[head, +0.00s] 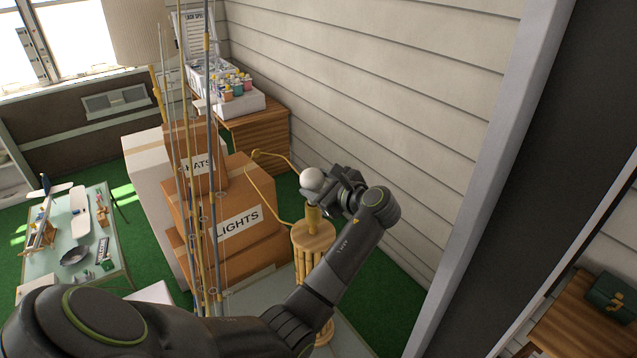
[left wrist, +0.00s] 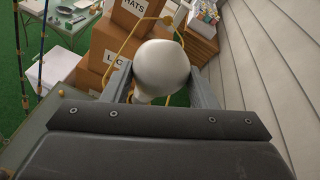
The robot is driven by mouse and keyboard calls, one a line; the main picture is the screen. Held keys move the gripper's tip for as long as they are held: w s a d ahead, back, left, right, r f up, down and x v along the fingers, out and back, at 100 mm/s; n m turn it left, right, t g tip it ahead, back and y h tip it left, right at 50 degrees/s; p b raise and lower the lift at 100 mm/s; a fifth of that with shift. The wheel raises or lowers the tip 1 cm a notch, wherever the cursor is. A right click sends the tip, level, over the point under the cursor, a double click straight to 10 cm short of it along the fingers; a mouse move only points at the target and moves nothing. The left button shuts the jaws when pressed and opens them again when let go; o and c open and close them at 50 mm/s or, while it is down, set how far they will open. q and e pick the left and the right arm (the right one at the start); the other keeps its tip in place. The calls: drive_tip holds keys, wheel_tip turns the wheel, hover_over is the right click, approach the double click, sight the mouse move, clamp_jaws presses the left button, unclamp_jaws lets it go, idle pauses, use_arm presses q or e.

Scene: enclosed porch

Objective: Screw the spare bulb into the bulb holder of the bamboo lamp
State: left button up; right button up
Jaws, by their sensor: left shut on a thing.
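The white round spare bulb (head: 312,180) is held upright by my left gripper (head: 326,192), which comes in from the right side of it. In the left wrist view the bulb (left wrist: 162,67) sits between the two grey fingers. The bamboo lamp (head: 313,237) stands below, with a round wooden top and bamboo legs. Its brass-coloured bulb holder (head: 313,216) rises from the top, just under the bulb. The bulb's base is mostly hidden, so I cannot tell whether it touches the holder. My right gripper is not in view.
Stacked cardboard boxes (head: 262,232) stand left of the lamp, with upright fishing rods (head: 212,150) before them. A yellow cord (head: 258,190) loops behind the lamp. A plank wall (head: 400,100) is to the right. A cluttered green table (head: 125,255) is at the left.

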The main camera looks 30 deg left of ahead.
use_arm(q)
drive_tip(key=shift+f, duration=1)
idle(0.6)
drive_tip(key=shift+s+m+t, duration=0.15)
drive_tip(key=shift+m+t, duration=0.35)
drive_tip(key=shift+t, duration=0.2)
drive_tip(key=shift+a+m+t+h, duration=0.1)
drive_tip(key=shift+m+t+h, duration=0.6)
drive_tip(key=shift+m+t, duration=0.2)
drive_tip(key=shift+s, duration=0.1)
drive_tip(key=shift+s+a+m+t+h, duration=0.1)
drive_tip(key=shift+s+m+t+h, duration=0.05)
drive_tip(key=shift+m+t+h, duration=1.15)
drive_tip(key=shift+m+t, duration=0.2)
